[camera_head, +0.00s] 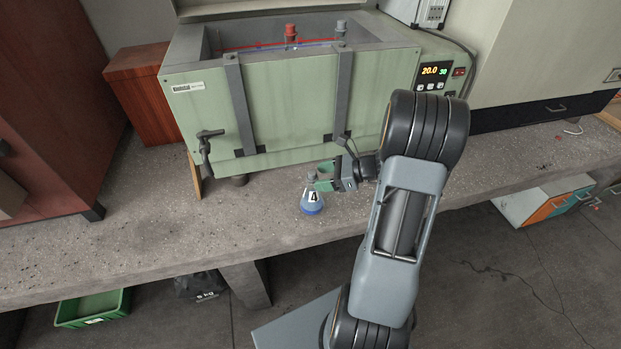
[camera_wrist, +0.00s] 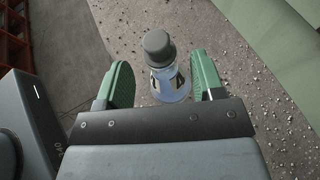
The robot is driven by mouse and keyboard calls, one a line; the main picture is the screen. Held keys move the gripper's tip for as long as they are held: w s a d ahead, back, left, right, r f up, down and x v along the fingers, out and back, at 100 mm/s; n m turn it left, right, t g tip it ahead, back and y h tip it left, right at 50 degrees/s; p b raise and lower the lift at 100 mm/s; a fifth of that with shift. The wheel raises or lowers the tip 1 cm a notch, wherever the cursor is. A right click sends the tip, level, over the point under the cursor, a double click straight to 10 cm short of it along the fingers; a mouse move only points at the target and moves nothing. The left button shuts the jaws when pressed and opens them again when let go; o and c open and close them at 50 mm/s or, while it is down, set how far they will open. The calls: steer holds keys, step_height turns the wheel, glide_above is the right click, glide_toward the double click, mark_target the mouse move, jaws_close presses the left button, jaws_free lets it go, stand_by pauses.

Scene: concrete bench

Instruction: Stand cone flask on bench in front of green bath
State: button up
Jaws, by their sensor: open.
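The cone flask (camera_head: 312,201) stands upright on the concrete bench (camera_head: 260,205), in front of the green bath (camera_head: 290,105). It has blue liquid low inside, a grey stopper and a label reading 4. My gripper (camera_head: 318,180) is at the flask's upper part, coming from the right. In the wrist view the flask (camera_wrist: 165,75) is between and just beyond the green fingers of my gripper (camera_wrist: 163,80). The fingers are apart, with visible gaps on both sides of the flask.
The bath's tap (camera_head: 207,143) sticks out at its front left. A red-brown wooden box (camera_head: 145,90) stands left of the bath. The bench front edge runs close before the flask. The bench is clear to the flask's left. A green crate (camera_head: 92,308) lies below.

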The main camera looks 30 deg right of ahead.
steer(key=v, duration=0.6)
steer(key=s+a+r+n+g+h, duration=0.2)
steer(key=s+a+n+h, duration=0.3)
steer(key=a+n, duration=0.3)
steer(key=s+a+r+n+g+h, duration=0.2)
steer(key=s+a+r+n+h, duration=0.2)
steer(key=a+n, duration=0.5)
steer(key=s+n+h, duration=0.1)
steer(key=n+h, duration=0.1)
steer(key=n, duration=0.5)
steer(key=shift+r+n+g, duration=0.2)
steer(key=shift+n+g, duration=0.1)
steer(key=shift+n, duration=0.1)
